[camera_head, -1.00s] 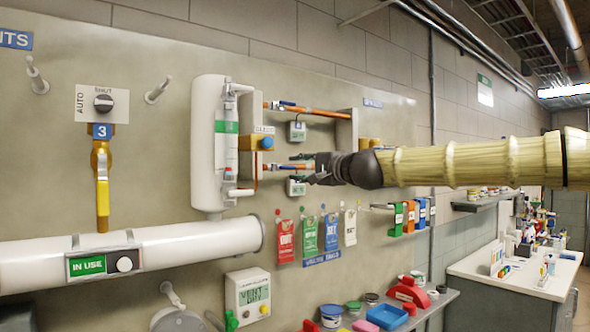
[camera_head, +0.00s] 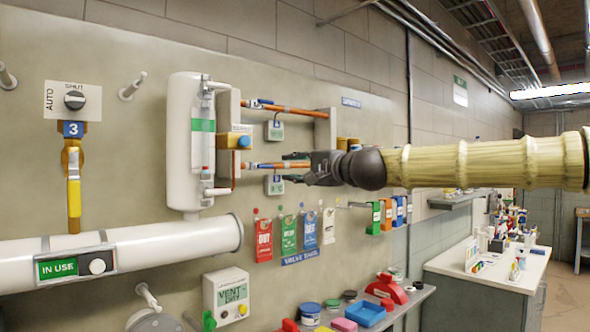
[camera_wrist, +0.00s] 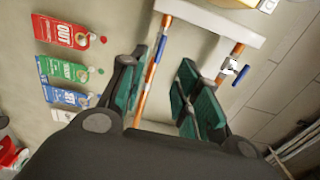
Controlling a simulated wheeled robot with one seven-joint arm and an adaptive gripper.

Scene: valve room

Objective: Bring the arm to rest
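My gripper (camera_head: 292,167) is in front of the panel at the lower copper pipe (camera_head: 262,165), with my arm reaching in from the right. In the wrist view my gripper (camera_wrist: 163,80) is open. Its green-padded fingers stand apart with nothing held between them. A copper pipe (camera_wrist: 152,80) shows behind the gap, beside the left finger. Another copper pipe with a blue-handled valve (camera_wrist: 232,70) lies right of the fingers. Whether a finger touches the lower pipe cannot be told.
A white cylinder (camera_head: 181,150) and a large white pipe (camera_head: 170,246) are left of the gripper. Hanging tags (camera_head: 289,235) are below. A shelf (camera_head: 408,308) with tubs and a blue tray (camera_head: 366,314) is lower. A white-topped bench (camera_head: 480,268) stands right, with clear floor beyond it.

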